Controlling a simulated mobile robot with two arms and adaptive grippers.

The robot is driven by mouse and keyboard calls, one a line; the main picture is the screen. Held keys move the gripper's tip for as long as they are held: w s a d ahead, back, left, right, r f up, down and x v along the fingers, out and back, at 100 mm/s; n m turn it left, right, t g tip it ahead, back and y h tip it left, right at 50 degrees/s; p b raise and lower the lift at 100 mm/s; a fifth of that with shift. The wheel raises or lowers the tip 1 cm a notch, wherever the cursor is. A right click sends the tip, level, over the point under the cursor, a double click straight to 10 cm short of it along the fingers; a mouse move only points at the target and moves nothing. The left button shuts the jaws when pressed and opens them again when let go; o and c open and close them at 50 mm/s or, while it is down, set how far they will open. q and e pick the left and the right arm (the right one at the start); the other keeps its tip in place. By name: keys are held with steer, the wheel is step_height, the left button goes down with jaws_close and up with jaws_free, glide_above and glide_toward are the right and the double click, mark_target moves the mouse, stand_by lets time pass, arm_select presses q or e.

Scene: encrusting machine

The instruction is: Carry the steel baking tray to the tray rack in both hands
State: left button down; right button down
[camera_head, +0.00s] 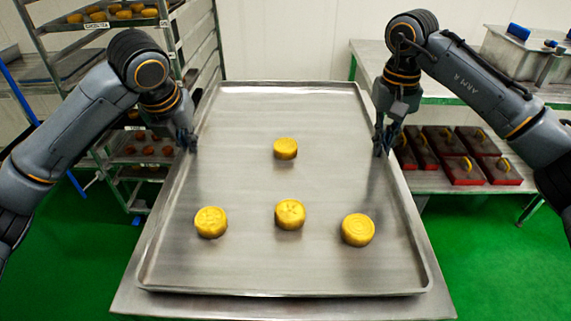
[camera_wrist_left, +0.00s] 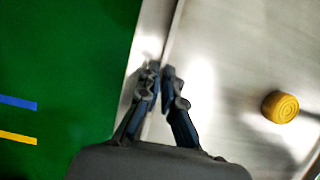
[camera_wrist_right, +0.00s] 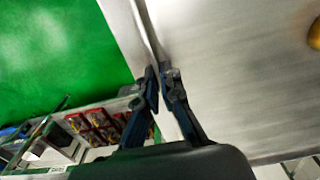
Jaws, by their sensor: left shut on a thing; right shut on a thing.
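The steel baking tray (camera_head: 262,265) lies in front of me over a steel table top (camera_head: 300,304), with several round yellow cakes (camera_head: 290,214) on it. I cannot tell whether the tray touches the table. My left gripper (camera_head: 188,143) is shut on the tray's left rim; in the left wrist view its fingers (camera_wrist_left: 160,75) pinch that rim. My right gripper (camera_head: 383,148) is shut on the right rim; its fingers (camera_wrist_right: 160,75) close on it in the right wrist view. The tray rack (camera_head: 200,50) stands at the back left, with trays of cakes on its shelves.
A steel side table (camera_head: 450,92) at the right bears a metal container (camera_head: 515,52). Red boxes (camera_head: 465,170) stand on its lower shelf. Green floor (camera_head: 70,265) is open left and right of the table. A pale wall closes the back.

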arm_select(q)
steer(key=shift+f+b, duration=0.45)
steer(key=shift+f, duration=0.15)
arm_select(e)
steer(key=shift+f, duration=0.6)
arm_select(q)
steer(key=c, duration=1.5)
jaws_free()
steer(key=shift+r, duration=0.15)
arm_select(e)
steer(key=c, duration=1.5)
jaws_free()
steer(key=shift+r, duration=0.15)
arm_select(q)
steer(key=v, duration=1.2)
steer(key=shift+s, duration=0.1)
arm_select(e)
step_height(320, 180, up, 12)
